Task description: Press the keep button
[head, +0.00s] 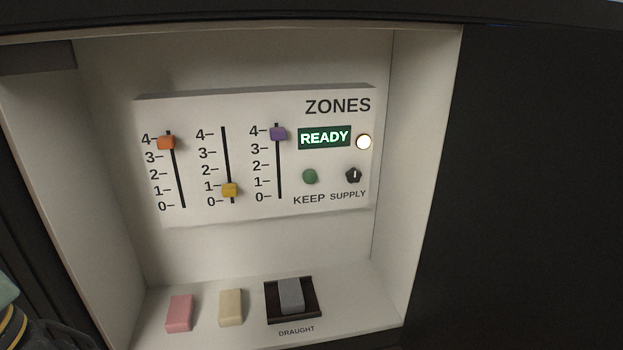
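The keep button (309,176) is a small round green button on the white ZONES panel (250,215), above the word KEEP. A green display (324,137) above it reads READY, and a round lamp (363,142) beside the display is lit white. The black supply knob (353,175) is just right of the button. The orange slider (166,142) stands near 4, the yellow slider (230,189) near 1, and the purple slider (278,133) near 4. My gripper's fingertips do not show; only a dark part of my arm may show at the lower left edge, far from the button.
The panel is on the back wall of a pale recess with side walls. On its floor are a pink block (179,313), a cream block (231,307) and a grey rocker (291,295) in a dark frame marked DRAUGHT. The space before the button is clear.

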